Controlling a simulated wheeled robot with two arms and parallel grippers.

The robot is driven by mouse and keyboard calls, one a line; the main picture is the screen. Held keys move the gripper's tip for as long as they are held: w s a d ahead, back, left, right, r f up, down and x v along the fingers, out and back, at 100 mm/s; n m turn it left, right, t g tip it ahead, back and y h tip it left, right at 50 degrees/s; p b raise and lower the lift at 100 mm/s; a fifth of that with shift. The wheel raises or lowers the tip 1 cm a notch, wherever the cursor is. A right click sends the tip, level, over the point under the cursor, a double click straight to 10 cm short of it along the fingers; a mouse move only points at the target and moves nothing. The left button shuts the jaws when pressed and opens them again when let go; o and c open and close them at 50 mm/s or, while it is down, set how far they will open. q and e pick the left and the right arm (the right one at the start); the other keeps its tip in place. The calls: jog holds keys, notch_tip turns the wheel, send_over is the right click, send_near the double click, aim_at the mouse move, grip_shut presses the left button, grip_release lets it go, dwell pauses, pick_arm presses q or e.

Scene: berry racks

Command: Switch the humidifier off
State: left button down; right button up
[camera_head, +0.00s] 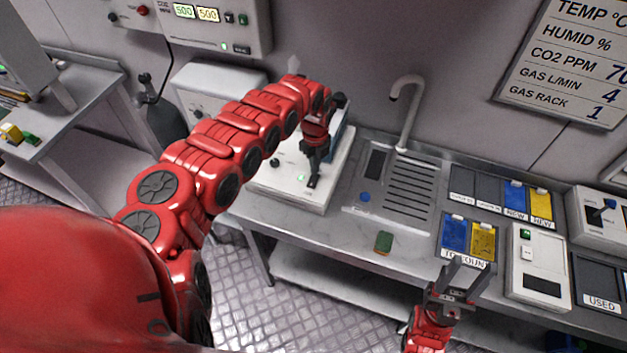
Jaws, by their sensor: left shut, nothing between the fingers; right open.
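A white box-shaped device (290,196) stands on the bench left of the sink, with a green light and a dark knob on its front; it may be the humidifier, but no label on it is readable. My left gripper (314,184) points down at its front panel, right of the green light, with its fingers shut and empty. Whether the fingertips touch the panel I cannot tell. My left arm and gripper hide part of the device's top and back. My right gripper (461,272) is open and empty in front of the bench's right part, near the blue and yellow cards.
A sink with a drainer (404,195) and a tap (407,100) is right of the device. A green and brown block (384,242) lies near the bench's front edge. Blue and yellow cards (483,241) sit in trays, with a white switch box (537,266) beside them.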

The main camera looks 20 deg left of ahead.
aim_at(315, 176)
pick_arm(q)
jog(key=shift+f+b, duration=0.7)
jog(key=shift+f, duration=0.25)
dwell(0.8)
jog(key=shift+r, duration=0.1)
jog(key=shift+r+p, duration=2.65)
jog(key=shift+r, duration=0.85)
jog(key=shift+f, duration=0.1)
jog(key=shift+s, duration=0.1)
